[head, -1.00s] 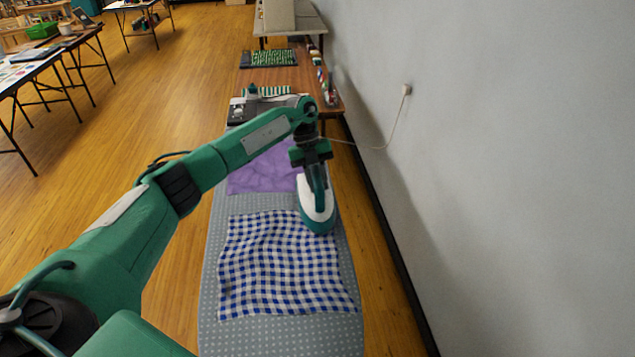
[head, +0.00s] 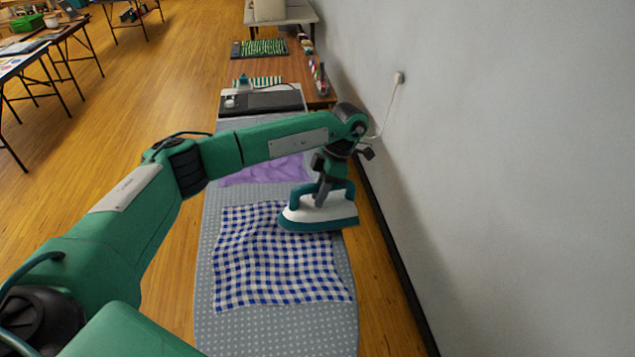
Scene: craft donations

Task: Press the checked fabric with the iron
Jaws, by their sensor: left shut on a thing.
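The blue-and-white checked fabric (head: 277,268) lies rumpled, with wavy folds, on the grey dotted ironing board (head: 270,327). The white and teal iron (head: 322,213) is at the fabric's far right corner, with its narrow end pointing left over the fabric and its other end at the board's right edge. I cannot tell whether its sole touches the fabric. My left gripper (head: 322,190) is shut on the iron's handle from above. My right gripper is not in view.
A purple cloth (head: 262,171) lies on the board beyond the checked fabric, partly behind my left arm. A grey wall (head: 500,180) runs close along the right. A brown table (head: 280,72) with folded striped and green fabric stands beyond the board. A cord hangs from the wall socket (head: 399,78).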

